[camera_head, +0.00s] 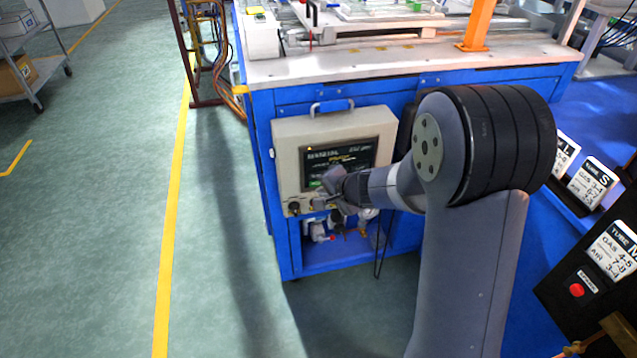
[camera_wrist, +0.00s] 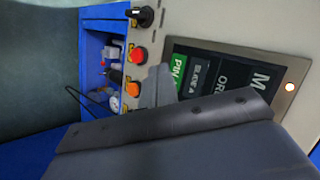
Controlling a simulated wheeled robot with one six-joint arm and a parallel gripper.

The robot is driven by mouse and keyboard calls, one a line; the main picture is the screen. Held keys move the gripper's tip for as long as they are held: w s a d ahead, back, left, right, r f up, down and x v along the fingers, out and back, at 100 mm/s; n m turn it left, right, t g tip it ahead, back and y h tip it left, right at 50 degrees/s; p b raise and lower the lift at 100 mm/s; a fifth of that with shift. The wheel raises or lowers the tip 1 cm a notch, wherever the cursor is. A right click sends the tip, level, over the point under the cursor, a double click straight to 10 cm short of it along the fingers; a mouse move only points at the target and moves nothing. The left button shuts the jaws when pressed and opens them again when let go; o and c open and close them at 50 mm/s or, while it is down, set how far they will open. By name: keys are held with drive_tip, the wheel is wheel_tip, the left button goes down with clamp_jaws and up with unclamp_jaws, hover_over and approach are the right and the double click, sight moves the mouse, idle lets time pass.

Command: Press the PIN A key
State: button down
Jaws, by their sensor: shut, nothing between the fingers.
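The control panel (camera_head: 289,150) is a beige box with a dark screen (camera_head: 322,158) on the front of the blue bench. In the wrist view the panel appears turned on its side. There a green key marked PIN (camera_wrist: 179,68) lights up at the screen's edge, beside a dark SLIDE A key (camera_wrist: 204,76). The rest of the green key's label is hidden behind my gripper. My gripper (camera_head: 327,186) is shut and empty at the lower part of the screen. Its grey tip (camera_wrist: 162,84) overlaps the green key's edge in the wrist view; I cannot tell whether it touches.
A red button (camera_wrist: 138,55), an orange button (camera_wrist: 134,89) and a black selector knob (camera_wrist: 146,16) sit along the panel's edge beside the screen. A handle (camera_head: 331,105) tops the panel. Gauges and fittings sit in the blue recess below.

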drive_tip(key=shift+w, duration=0.15)
idle(0.6)
drive_tip(key=shift+w+a, duration=0.15)
drive_tip(key=shift+w, duration=0.1)
drive_tip(key=shift+w, duration=0.3)
idle(0.6)
drive_tip(key=shift+s+b, duration=0.7)
drive_tip(key=s+b, duration=0.1)
drive_tip(key=s+d, duration=0.1)
drive_tip(key=s, duration=0.1)
drive_tip(key=s+b, duration=0.1)
drive_tip(key=s, duration=0.1)
drive_tip(key=shift+d+b, duration=0.35)
